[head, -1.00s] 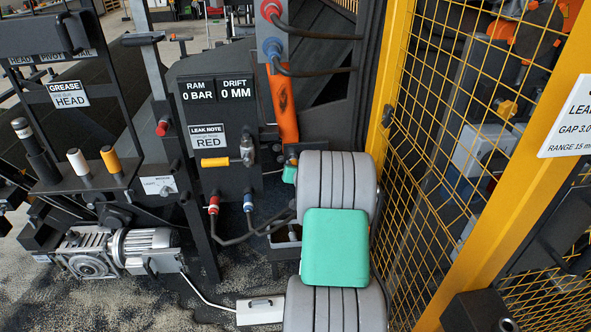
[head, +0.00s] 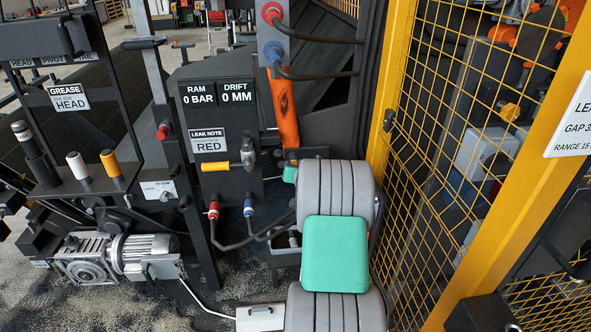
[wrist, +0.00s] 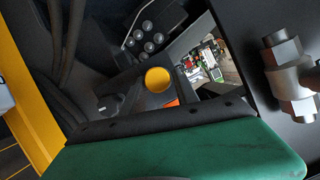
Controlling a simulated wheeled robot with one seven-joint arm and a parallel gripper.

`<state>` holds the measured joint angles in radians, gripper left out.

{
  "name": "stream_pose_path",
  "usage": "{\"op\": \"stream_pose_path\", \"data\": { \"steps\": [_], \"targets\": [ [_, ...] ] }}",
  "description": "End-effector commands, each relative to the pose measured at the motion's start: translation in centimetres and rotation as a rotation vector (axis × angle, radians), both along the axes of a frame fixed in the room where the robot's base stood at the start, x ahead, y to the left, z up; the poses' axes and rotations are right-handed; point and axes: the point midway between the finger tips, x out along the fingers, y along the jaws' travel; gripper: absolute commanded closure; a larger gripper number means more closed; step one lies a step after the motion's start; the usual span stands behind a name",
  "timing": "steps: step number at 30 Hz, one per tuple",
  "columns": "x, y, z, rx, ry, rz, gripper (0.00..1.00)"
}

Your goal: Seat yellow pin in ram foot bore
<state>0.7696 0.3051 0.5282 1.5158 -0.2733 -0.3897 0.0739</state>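A yellow-topped pin (head: 111,163) stands upright in a dark rack at the left of the head view, beside a white-topped one. In the wrist view a round yellow end (wrist: 158,79) faces the camera between dark parts, with a little orange below it. I cannot tell whether it is a held pin, a seated pin or something else. The orange ram (head: 284,105) leans by the black panel in the head view. Its foot is low behind my grey and green arm, and the bore cannot be made out. My gripper's fingers cannot be told apart from the dark surroundings.
A valve with a yellow handle (head: 215,162) is on the black panel (head: 222,125), which reads RAM 0 BAR. Red and blue hose couplings (head: 213,210) are below. A yellow mesh fence (head: 440,140) closes the right side. A motor (head: 148,252) sits low left.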

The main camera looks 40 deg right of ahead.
Motion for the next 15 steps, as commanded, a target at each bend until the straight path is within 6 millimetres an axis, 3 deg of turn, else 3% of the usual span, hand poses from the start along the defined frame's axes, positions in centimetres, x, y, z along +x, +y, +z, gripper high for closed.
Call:
{"op": "stream_pose_path", "data": {
  "steps": [6,15],
  "targets": [
    [-0.03,0.03,-0.05,0.001,0.001,0.000,0.47],
    [-0.47,0.27,0.06,0.002,0.002,0.000,0.47]
  ]
}}
